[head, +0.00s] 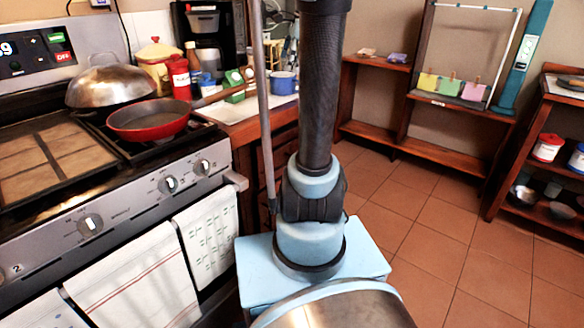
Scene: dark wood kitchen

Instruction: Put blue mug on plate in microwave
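No plate that I can identify and no microwave show in this view. My gripper is out of view. Only my own column and arm links show, standing in the middle of the picture and hiding part of the counter.
The stove (120,210) at left carries a red pan (148,118) and a metal dome lid (110,82). A red jar (180,78) and a coffee maker (212,30) stand behind. A shelf (440,105) lines the back wall; another shelf (548,98) stands at right. The tiled floor (430,215) between is clear.

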